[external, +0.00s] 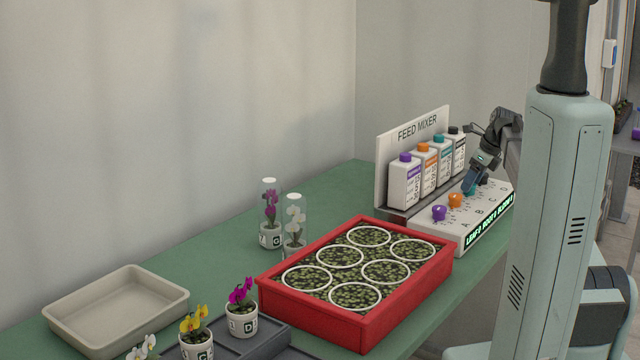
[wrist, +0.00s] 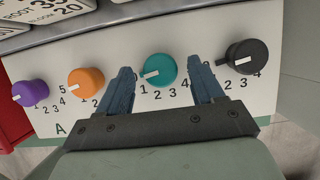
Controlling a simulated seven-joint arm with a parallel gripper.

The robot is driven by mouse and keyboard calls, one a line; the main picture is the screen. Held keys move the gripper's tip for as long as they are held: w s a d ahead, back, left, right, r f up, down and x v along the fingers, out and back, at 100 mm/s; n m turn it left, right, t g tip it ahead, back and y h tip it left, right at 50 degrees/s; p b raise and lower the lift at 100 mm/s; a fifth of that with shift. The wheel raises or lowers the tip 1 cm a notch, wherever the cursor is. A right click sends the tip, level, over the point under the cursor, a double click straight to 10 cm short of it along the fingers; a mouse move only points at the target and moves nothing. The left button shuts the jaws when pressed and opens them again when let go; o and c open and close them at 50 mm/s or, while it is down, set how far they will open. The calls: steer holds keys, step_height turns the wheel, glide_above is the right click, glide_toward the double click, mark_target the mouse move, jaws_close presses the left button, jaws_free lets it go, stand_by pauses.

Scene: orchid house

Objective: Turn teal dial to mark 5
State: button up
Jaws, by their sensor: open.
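The teal dial (wrist: 158,70) is on the white front panel of the feed mixer (external: 448,226), between the orange and black dials in the wrist view. Its white pointer is turned to the left side, and I cannot tell which mark it is on. Printed numbers 1 to 4 are readable around it. My gripper (wrist: 163,80) is open, with one blue finger on each side of the teal dial and a gap showing on both sides. In the external view my gripper (external: 470,184) is over the panel and hides most of the teal dial.
The orange dial (wrist: 86,83) is close to the left finger and the black dial (wrist: 245,56) is close to the right finger. A purple dial (wrist: 30,93) is further left. Feed bottles (external: 405,182) stand behind the panel. A red planter tray (external: 362,333) is in front of it.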

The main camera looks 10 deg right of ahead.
steer(key=shift+f, duration=0.1)
steer(key=shift+c, duration=0.3)
steer(key=c, duration=1)
steer(key=shift+w, duration=0.1)
steer(key=n, duration=0.2)
steer(key=n+g, duration=0.1)
steer(key=shift+w+d+n+y, duration=0.15)
steer(key=shift+n+y, duration=0.25)
steer(key=n, duration=0.1)
steer(key=n+g, duration=0.1)
steer(key=n, duration=0.1)
steer(key=n+g, duration=0.1)
steer(key=n, duration=0.1)
steer(key=shift+w, duration=0.25)
steer(key=n+g, duration=0.1)
steer(key=n, duration=0.2)
steer(key=n+g, duration=0.1)
steer(key=n, duration=0.1)
steer(key=shift+w+n, duration=0.15)
steer(key=shift+n, duration=0.25)
steer(key=shift+n+g+h, duration=0.5)
steer(key=shift+n+g, duration=0.2)
steer(key=shift+n, duration=1.3)
steer(key=shift+a+f+n, duration=0.1)
steer(key=shift+a+n, duration=0.1)
steer(key=shift+n, duration=0.1)
